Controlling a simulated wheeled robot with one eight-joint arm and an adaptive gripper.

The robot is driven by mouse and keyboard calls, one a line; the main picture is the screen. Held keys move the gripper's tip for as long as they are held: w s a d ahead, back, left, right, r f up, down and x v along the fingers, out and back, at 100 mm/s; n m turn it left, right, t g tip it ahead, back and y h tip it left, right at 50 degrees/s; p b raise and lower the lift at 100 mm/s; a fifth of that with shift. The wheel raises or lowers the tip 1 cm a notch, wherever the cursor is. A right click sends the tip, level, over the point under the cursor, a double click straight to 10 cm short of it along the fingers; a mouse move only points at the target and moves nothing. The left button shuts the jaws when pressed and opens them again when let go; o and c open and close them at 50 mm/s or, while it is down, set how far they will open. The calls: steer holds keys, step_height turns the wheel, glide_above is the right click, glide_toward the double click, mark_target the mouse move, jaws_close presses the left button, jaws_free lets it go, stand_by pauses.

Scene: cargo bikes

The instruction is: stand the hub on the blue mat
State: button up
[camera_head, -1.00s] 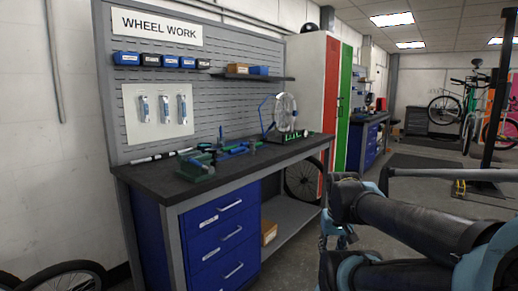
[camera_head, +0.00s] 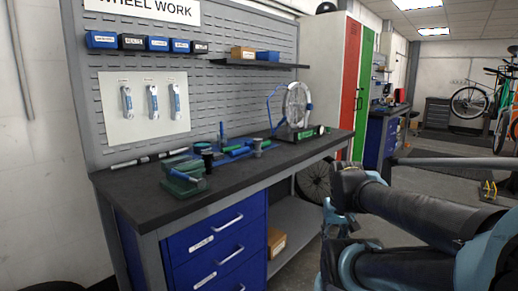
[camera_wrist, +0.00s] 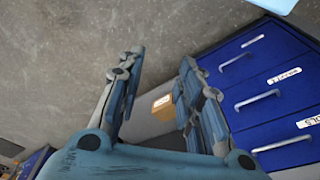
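On the dark workbench (camera_head: 133,187), a flat blue patch that looks like the blue mat (camera_head: 235,152) lies in the middle of the top. A small grey upright cylinder (camera_head: 257,147) and a dark one (camera_head: 207,159) stand near it; either may be the hub, but they are too small to tell. My gripper (camera_wrist: 160,72) is open and empty in the wrist view, with its fingers apart above the floor and beside the blue drawers (camera_wrist: 270,95). In the head view my gripper (camera_head: 340,218) hangs right of the bench, below its top, far from the mat.
A green vise-like tool (camera_head: 184,180) sits at the bench's front left. A wheel in a stand (camera_head: 298,105) occupies the far right end. A pegboard (camera_head: 210,95) rises behind. A cardboard box (camera_head: 277,241) sits on the lower shelf. The near bench edge is clear.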

steer(key=shift+o, duration=1)
steer(key=shift+w, duration=0.1)
steer(key=o, duration=0.5)
steer(key=shift+s+a+r, duration=0.15)
steer(key=shift+s+r, duration=0.1)
steer(key=shift+c, duration=0.2)
steer(key=shift+o, duration=0.3)
steer(key=shift+w+a+r, duration=0.1)
steer(key=shift+a+r, duration=0.15)
steer(key=m+t+y, duration=0.9)
steer(key=m+y, duration=0.5)
steer(key=m, duration=1.2)
glide_toward(258, 140)
steer(key=x, duration=1.1)
steer(key=shift+w+d+f, duration=0.2)
steer(key=shift+w+d, duration=0.1)
steer(key=shift+w, duration=0.05)
